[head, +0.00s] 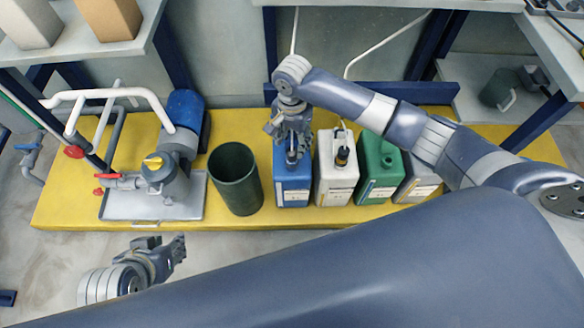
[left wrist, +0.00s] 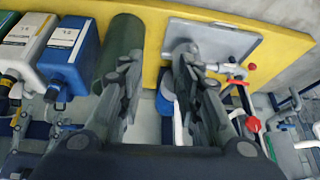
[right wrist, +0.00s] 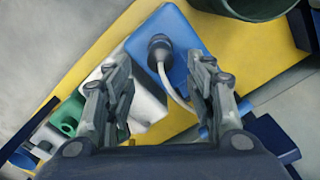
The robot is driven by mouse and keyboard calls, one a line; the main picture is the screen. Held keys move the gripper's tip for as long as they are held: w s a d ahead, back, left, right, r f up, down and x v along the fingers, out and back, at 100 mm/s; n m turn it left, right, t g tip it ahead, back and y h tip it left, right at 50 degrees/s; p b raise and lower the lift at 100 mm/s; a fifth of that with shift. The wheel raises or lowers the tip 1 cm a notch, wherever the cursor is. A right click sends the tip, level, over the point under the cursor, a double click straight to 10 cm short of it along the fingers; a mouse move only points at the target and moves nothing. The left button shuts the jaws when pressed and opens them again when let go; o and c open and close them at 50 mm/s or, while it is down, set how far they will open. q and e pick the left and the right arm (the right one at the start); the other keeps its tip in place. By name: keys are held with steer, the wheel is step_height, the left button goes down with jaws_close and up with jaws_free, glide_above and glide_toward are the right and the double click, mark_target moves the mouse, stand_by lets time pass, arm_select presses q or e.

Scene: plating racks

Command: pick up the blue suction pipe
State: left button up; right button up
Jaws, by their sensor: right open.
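The blue canister (head: 293,183) stands on the yellow platform, and its suction pipe (head: 291,157) sticks up from the top, partly hidden by my right gripper (head: 288,125). In the right wrist view the pipe's dark grey head (right wrist: 160,47) sits on the blue canister (right wrist: 185,38). A white hose curves from it toward my fingers. My right gripper (right wrist: 163,85) is open, with the hose running between its fingers in that picture; contact is not clear. My left gripper (head: 178,250) is open and empty in front of the platform; it also shows in the left wrist view (left wrist: 157,72).
A white canister (head: 336,180), a green canister (head: 378,178) and a grey one (head: 415,180) stand right of the blue one. A dark green bin (head: 235,180) stands left, then a pump (head: 165,165) with pipes. White hoses rise behind the canisters.

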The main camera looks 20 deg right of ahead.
mark_target(292, 151)
step_height(292, 151, down, 3)
steer(key=shift+a+r+b, duration=0.1)
steer(key=shift+b, duration=0.7)
step_height(292, 151, down, 2)
steer(key=shift+f+b, duration=0.25)
steer(key=shift+b, duration=0.35)
steer(key=shift+f, duration=0.1)
arm_select(q)
steer(key=w+d+r+t+h, duration=0.2)
steer(key=w+d+r+t, duration=0.2)
steer(key=w+r+t, duration=0.3)
steer(key=w+r, duration=0.1)
steer(key=w, duration=0.3)
steer(key=shift+w+d+r+t, duration=0.2)
steer(key=shift+r+t, duration=0.1)
steer(key=shift+r, duration=0.1)
arm_select(e)
jaws_close()
